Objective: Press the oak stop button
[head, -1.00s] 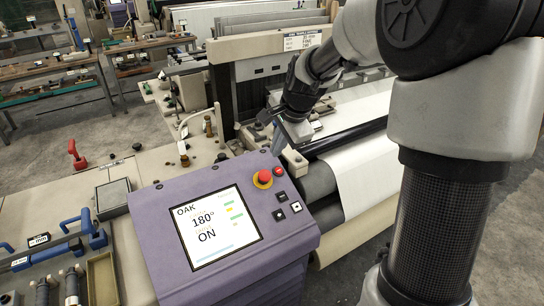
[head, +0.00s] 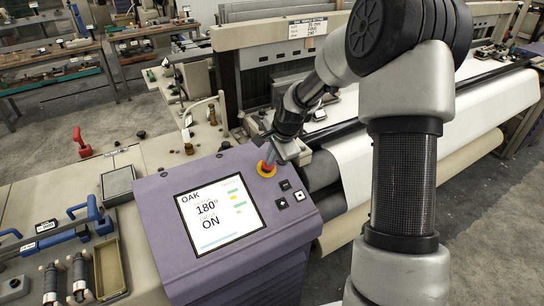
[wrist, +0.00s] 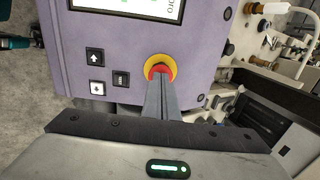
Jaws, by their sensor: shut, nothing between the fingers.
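The OAK loom's purple control box (head: 165,205) has a lit screen (head: 220,213) reading OAK, 180° and ON. Its red stop button with a yellow collar (head: 263,170) is at the box's upper right corner, partly covered by my gripper (head: 271,160). In the wrist view, the closed fingers (wrist: 161,80) overlap the lower edge of the red button (wrist: 159,70), and the yellow collar (wrist: 175,62) shows around it. My gripper is shut and empty. I cannot tell whether the fingertips touch the button.
Small square buttons (head: 285,185) sit beside the stop button, and they also show in the wrist view (wrist: 96,57). The roller and white cloth (head: 345,150) lie to the right. A tool tray (head: 110,268) and a red lever (head: 81,145) are on the left bench.

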